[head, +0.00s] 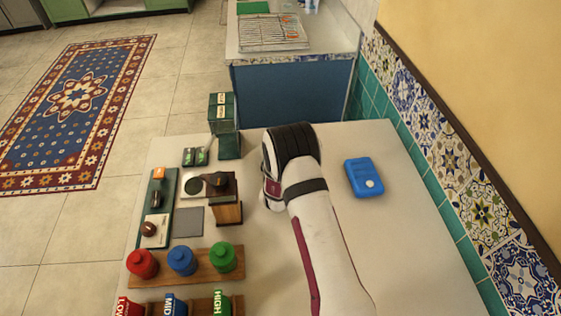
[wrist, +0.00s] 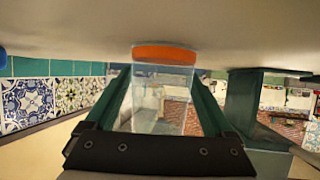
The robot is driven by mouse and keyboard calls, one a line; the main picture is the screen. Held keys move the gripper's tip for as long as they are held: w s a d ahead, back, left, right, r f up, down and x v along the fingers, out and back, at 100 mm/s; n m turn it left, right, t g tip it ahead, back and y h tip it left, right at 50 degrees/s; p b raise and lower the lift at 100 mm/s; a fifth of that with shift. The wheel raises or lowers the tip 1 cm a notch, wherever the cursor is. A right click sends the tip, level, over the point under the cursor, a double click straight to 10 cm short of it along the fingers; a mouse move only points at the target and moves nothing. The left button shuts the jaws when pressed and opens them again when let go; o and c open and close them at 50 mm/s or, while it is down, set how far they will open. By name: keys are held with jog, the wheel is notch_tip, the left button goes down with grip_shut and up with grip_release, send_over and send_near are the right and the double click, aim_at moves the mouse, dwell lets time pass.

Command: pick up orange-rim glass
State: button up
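The orange-rim glass (wrist: 160,100) shows in the wrist view, a clear tumbler with an orange band at its end nearest the table surface. That view is turned over, with the table at the top. My gripper (wrist: 163,76) has its two green fingers on either side of the glass, and its dark palm is at the bottom of the picture. The fingers look open, with some gap beside the clear wall; I cannot make out contact at the tips. In the head view my arm hides the glass and the gripper.
A dark green stand (head: 229,146) is left of my wrist, and it appears close by in the wrist view (wrist: 243,100). A wooden grinder-like box (head: 229,212) and red, blue and green canisters (head: 182,261) stand left. A blue device (head: 363,178) lies right, with bare table around it.

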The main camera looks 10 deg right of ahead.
jog(key=c, duration=1.3)
jog(key=shift+o, duration=0.2)
